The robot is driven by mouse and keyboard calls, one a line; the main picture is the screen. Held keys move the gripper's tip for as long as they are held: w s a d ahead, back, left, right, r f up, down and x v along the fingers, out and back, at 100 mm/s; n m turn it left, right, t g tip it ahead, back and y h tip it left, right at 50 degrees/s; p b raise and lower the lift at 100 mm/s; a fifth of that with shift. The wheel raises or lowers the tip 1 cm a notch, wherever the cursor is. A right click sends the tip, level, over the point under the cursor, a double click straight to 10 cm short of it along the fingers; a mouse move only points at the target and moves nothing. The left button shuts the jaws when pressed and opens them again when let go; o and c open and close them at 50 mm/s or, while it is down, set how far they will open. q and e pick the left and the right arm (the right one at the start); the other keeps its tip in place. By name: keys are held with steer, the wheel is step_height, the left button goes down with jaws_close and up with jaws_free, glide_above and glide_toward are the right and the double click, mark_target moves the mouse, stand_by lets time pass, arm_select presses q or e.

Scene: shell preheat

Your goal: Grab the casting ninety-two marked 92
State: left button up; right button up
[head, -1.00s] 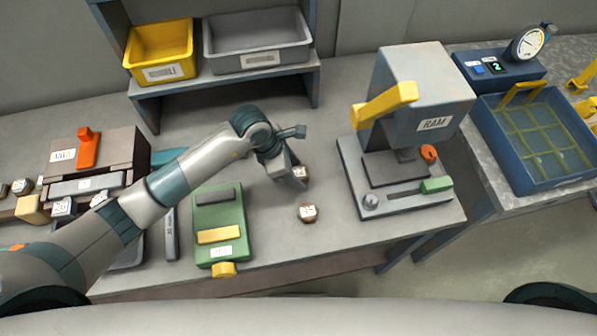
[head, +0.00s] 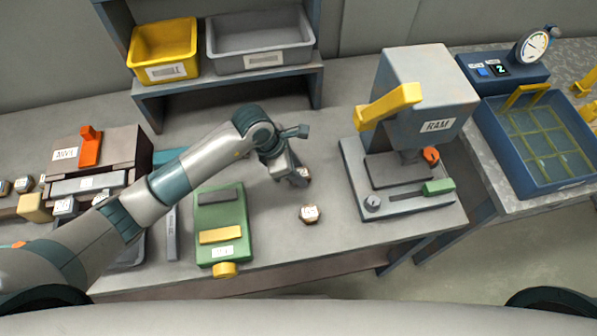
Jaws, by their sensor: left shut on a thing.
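My left gripper (head: 298,175) reaches in from the left and points down at the middle of the bench. It is shut on a small brown casting with a pale marked face (head: 305,173). The fingers hide part of this casting, and its number cannot be read. A second small brown casting with a pale top (head: 310,213) stands on the bench just in front of the gripper, apart from it. Its mark is too small to read surely. My right gripper is not in view.
A press marked RAM (head: 419,125) stands to the right, and a green fixture (head: 207,223) to the left. An anvil unit (head: 105,150) is farther left. Yellow (head: 168,71) and grey (head: 262,62) bins sit on the shelf. A blue basket tank (head: 545,187) is far right.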

arm_select(q)
step_height(320, 180, up, 9)
steer(key=b, duration=0.3)
steer(key=shift+r, duration=0.35)
